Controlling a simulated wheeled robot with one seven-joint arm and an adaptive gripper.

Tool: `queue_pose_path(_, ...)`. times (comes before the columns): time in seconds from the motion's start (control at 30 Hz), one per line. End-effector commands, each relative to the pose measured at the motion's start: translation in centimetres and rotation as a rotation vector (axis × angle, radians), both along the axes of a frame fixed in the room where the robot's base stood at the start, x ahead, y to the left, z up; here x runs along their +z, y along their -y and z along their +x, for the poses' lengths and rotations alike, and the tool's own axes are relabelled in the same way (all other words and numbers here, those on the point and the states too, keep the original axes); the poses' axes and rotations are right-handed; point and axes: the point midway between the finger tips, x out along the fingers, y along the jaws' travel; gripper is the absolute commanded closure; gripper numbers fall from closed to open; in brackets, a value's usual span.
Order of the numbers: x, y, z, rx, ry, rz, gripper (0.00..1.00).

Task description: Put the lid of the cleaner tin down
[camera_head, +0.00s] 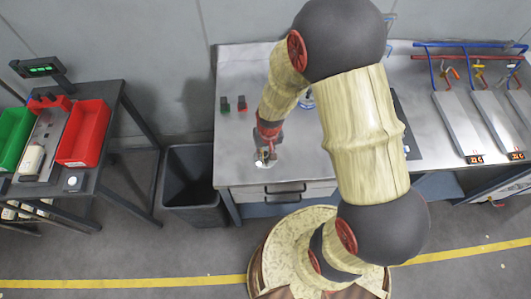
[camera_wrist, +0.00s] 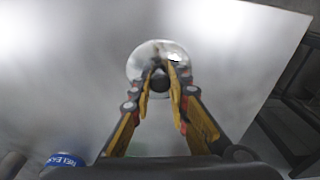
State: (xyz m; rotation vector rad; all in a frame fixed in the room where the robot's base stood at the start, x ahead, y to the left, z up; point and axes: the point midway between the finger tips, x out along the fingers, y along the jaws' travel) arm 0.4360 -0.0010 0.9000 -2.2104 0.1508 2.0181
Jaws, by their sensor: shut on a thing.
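The lid is a round, shiny metal disc (camera_wrist: 142,62) with a dark knob (camera_wrist: 159,83) in the wrist view. My gripper (camera_wrist: 160,75) has its yellow fingers closed around that knob. In the head view my gripper (camera_head: 266,155) points down over the steel bench near its front left corner, with the pale lid (camera_head: 262,165) just under it. I cannot tell if the lid touches the bench top. The cleaner tin cannot be made out for sure.
The steel bench top (camera_head: 237,140) around the lid is clear. A dark bin (camera_head: 190,185) stands left of the bench. A blue-white round thing (camera_head: 307,98) is partly behind my arm.

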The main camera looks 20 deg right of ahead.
Motion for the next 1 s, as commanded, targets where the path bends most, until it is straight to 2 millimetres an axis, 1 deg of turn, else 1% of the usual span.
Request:
queue_pose_path(0.2,-0.4,0.0,0.0,0.0,-0.001,0.0,1.0)
queue_pose_path(0.23,-0.4,0.0,0.0,0.0,-0.001,0.0,0.82)
queue_pose_path(0.53,-0.3,0.0,-0.1,0.0,-0.001,0.0,0.65)
queue_pose_path(0.87,-0.2,0.0,-0.1,0.0,-0.001,0.0,0.65)
queue_pose_path(1.0,0.9,0.0,0.0,0.0,0.002,0.0,0.65)
